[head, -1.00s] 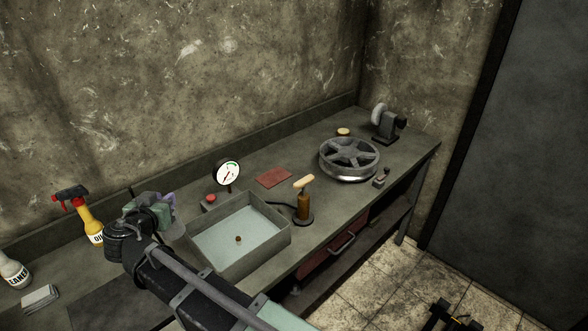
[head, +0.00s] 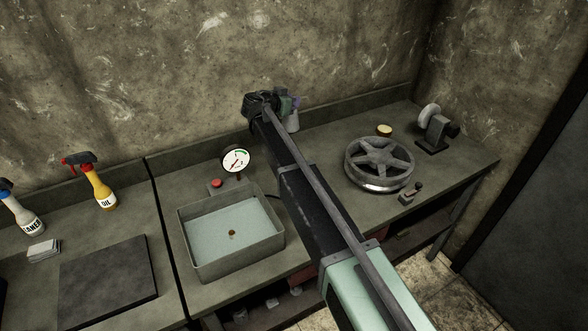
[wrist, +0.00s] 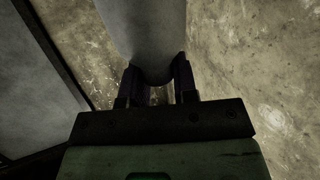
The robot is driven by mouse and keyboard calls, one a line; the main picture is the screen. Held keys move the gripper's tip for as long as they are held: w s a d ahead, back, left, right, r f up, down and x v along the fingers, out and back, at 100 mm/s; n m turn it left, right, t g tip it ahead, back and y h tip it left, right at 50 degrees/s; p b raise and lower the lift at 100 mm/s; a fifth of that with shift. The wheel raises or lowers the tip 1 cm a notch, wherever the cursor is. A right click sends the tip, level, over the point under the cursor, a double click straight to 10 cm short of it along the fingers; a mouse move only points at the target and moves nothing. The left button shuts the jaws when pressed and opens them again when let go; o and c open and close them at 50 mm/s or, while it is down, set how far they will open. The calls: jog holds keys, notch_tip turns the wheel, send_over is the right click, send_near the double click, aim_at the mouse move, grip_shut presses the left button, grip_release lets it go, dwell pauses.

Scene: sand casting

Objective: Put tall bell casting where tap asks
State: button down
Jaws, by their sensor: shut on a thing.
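The tall bell casting (head: 293,121) is a pale grey, flared piece hanging from my gripper (head: 295,104). In the head view it is near the back wall, right of the gauge, and partly hidden by my arm. I cannot tell whether its lower end touches the bench. In the wrist view my gripper (wrist: 158,84) is shut on the narrower end of the grey casting (wrist: 145,28). No tap handle or asking sign is clearly visible.
A water-filled basin (head: 189,240) stands left of my arm, with a dial gauge (head: 236,160) and red button (head: 215,183) behind it. A spoked wheel (head: 380,164) and a grinder (head: 435,130) stand at right. An oil bottle (head: 101,186) is left.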

jog(key=shift+w+d, duration=0.2)
jog(key=shift+w, duration=0.25)
notch_tip(320, 180, down, 20)
jog(key=b, duration=2)
jog(key=c, duration=1.4)
grip_release()
jog(key=shift+f, duration=0.2)
jog(key=o, duration=0.5)
jog(key=shift+r, duration=0.1)
